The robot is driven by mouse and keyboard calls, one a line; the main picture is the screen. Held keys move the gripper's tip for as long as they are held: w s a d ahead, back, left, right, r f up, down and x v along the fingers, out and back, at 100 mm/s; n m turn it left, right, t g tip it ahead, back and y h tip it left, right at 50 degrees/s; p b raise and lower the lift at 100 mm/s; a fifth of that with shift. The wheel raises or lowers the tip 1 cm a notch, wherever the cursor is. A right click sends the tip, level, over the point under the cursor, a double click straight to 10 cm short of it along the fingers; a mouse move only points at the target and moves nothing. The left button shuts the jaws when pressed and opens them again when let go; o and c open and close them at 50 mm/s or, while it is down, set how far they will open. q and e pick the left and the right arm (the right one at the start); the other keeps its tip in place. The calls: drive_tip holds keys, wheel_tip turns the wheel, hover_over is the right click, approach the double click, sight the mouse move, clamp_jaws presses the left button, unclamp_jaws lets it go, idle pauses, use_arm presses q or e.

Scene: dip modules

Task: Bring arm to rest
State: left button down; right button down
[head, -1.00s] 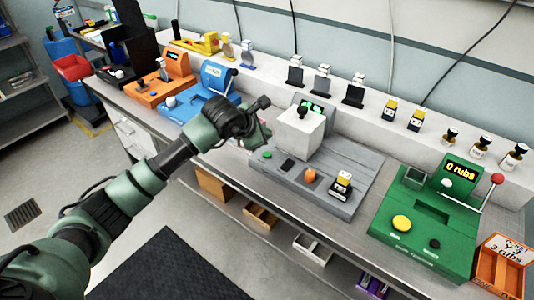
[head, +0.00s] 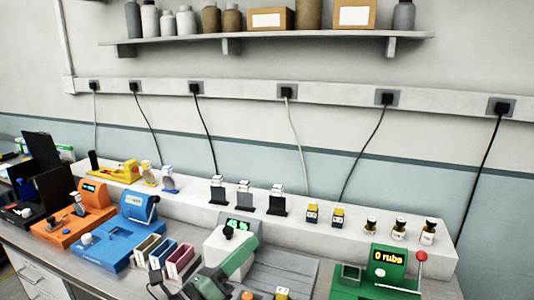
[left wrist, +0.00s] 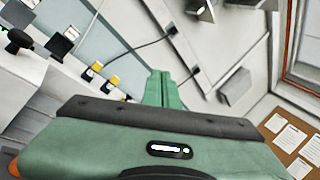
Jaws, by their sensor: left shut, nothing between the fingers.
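My left gripper (head: 240,257) is green and comes in at the bottom of the head view, in front of the grey module with the white cube. In the left wrist view its two green fingers (left wrist: 161,88) lie together with nothing between them. The grey module (head: 290,270) has a lit green display and a white cube (head: 222,246) with a black knob, partly hidden by my gripper. My right gripper is not in view.
On the bench stand an orange module (head: 72,222), a blue module (head: 110,243) and a green module (head: 385,288) reading "0 rubs". Small bottles and blocks line the white ledge (head: 190,200). A wall shelf (head: 270,45) holds jars and boxes. Cables hang from wall sockets.

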use_arm(q)
drive_tip(key=s+a+f+n+t+y, duration=0.1)
drive_tip(key=a+f+n+t+y, duration=0.1)
drive_tip(key=a+n+y, duration=0.75)
drive_tip(key=s+a+f+n+t+y, duration=0.1)
drive_tip(key=a+f+n+t+y, duration=0.3)
drive_tip(key=n, duration=0.9)
drive_tip(key=s+a+f+n+g+y, duration=0.5)
drive_tip(key=a+f+n+g, duration=0.1)
drive_tip(key=a+f+n, duration=0.15)
drive_tip(key=s+d+f+n+g+h, duration=0.25)
drive_tip(key=s+f+g, duration=0.35)
drive_tip(key=s+f, duration=0.45)
drive_tip(key=s+d+f+n+g+h, duration=0.25)
drive_tip(key=s+f+g, duration=0.4)
drive_tip(key=s, duration=0.65)
wheel_tip(320, 180, down, 26)
drive_tip(key=s, duration=0.2)
drive_tip(key=s+a+f+g, duration=0.2)
drive_tip(key=s+a+f, duration=0.1)
drive_tip(key=s+f, duration=1.2)
drive_tip(key=shift+s+f+m+y, duration=0.35)
drive_tip(key=shift+s+y, duration=0.1)
drive_tip(key=shift+s, duration=0.15)
